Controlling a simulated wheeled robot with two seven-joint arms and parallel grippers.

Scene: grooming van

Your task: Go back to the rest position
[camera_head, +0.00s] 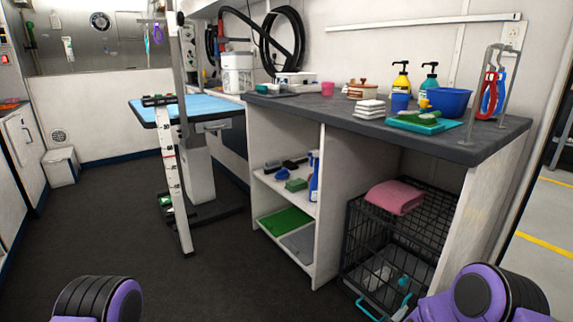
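Neither of my grippers shows in the head view. Only rounded purple and black parts of my own arms show, at the bottom left and bottom right corners. What my grippers hold, if anything, is hidden. No object is named by the task. In front of me to the right stands a grey-topped counter (316,108) with open shelves below. My arm part at the bottom right overlaps the view of the counter's lower right side.
A black wire crate (432,218) with a pink folded towel (395,196) stands under the counter. A grooming table (146,112) with a blue top stands further back. The dark floor (110,225) at left is clear. Bottles, bowls and a wire stand crowd the countertop.

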